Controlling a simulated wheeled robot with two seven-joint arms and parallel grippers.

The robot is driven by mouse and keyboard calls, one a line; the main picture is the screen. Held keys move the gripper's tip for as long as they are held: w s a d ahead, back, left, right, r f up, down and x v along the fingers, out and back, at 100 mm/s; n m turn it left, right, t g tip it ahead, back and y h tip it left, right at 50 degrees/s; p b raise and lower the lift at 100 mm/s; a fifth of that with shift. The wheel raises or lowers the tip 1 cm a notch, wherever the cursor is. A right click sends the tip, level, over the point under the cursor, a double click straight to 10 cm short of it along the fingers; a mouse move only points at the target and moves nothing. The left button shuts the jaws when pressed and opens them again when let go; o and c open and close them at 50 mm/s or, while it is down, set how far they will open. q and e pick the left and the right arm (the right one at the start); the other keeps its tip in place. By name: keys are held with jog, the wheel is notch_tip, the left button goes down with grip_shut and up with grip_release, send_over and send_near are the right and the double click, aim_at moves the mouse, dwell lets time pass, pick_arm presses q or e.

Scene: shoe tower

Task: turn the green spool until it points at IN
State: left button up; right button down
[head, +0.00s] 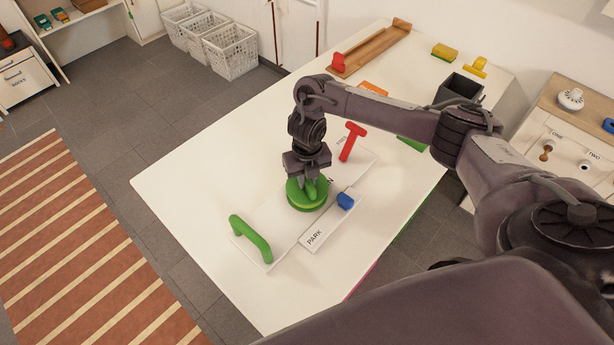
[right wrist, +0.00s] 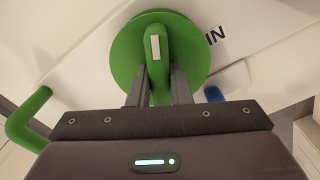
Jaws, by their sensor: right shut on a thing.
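The green spool (head: 298,202) sits on a white panel (head: 280,225) on the table. My right gripper (head: 310,184) is above it, shut on its raised grip. In the right wrist view the round green spool (right wrist: 190,55) lies beyond the two fingers (right wrist: 158,88), which clasp the grip from both sides. A white mark (right wrist: 155,46) on the grip points to the top of that view. The IN label (right wrist: 216,36) is to the right of the spool there, apart from the mark's direction. In the head view the gripper partly hides the label. My left gripper is not in view.
A green bar handle (head: 252,240), a red T-shaped handle (head: 351,143) and a blue knob (head: 345,200) by the PARK label (head: 314,237) stand close around the spool. A wooden tray (head: 375,47), sponge (head: 445,52) and dark box (head: 460,88) are at the back. The table's left side is clear.

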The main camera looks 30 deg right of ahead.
jog(key=m+p, duration=0.3)
jog(key=m, duration=0.3)
jog(key=shift+r, duration=0.15)
jog(key=m+p, duration=0.2)
jog(key=m, duration=0.2)
jog(key=shift+m+p, duration=0.75)
jog(key=shift+m, duration=0.45)
jog(key=c, duration=1.3)
grip_release()
